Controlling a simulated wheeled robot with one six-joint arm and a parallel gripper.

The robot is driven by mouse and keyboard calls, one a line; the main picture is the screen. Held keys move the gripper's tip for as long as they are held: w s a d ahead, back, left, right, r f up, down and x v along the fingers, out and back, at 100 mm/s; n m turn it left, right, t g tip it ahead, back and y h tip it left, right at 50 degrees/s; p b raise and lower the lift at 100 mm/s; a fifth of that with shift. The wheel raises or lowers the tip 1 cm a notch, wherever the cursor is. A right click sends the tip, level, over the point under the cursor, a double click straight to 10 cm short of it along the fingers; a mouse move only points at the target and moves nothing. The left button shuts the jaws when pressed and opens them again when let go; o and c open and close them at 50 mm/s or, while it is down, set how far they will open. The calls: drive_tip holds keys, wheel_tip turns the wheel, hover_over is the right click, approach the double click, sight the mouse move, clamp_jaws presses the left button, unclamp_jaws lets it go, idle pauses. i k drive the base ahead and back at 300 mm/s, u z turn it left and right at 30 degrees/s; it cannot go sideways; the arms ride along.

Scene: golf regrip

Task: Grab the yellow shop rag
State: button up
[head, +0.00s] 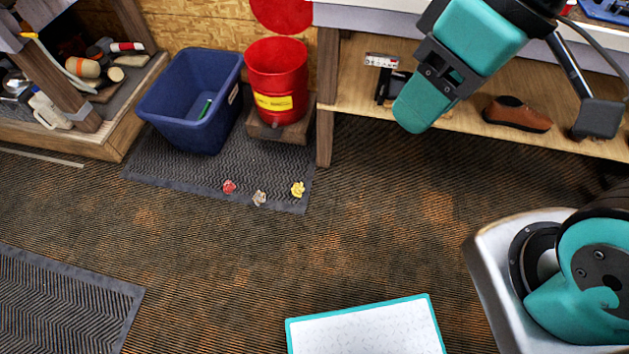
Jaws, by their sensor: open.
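The yellow shop rag (298,189) is a small crumpled bundle near the front right corner of the dark ribbed mat (190,175). A beige rag (259,198) and a red rag (229,187) lie to its left, apart from it. My gripper (505,116) is at the upper right, in front of the wooden bench. Its jaws are spread wide, with a teal part on the left and a dark pad on the right. It looks empty and is well away from the rag.
A blue bin (195,106) with a green item inside and a red can (277,80) with its lid up stand behind the rags. Carpet in front of the mat is clear.

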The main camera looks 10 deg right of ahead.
sight(297, 190)
drive_tip(key=z, duration=0.25)
drive_tip(key=i, duration=0.65)
drive_tip(key=u, duration=0.55)
drive_tip(key=i, duration=0.6)
drive_tip(key=u, duration=0.75)
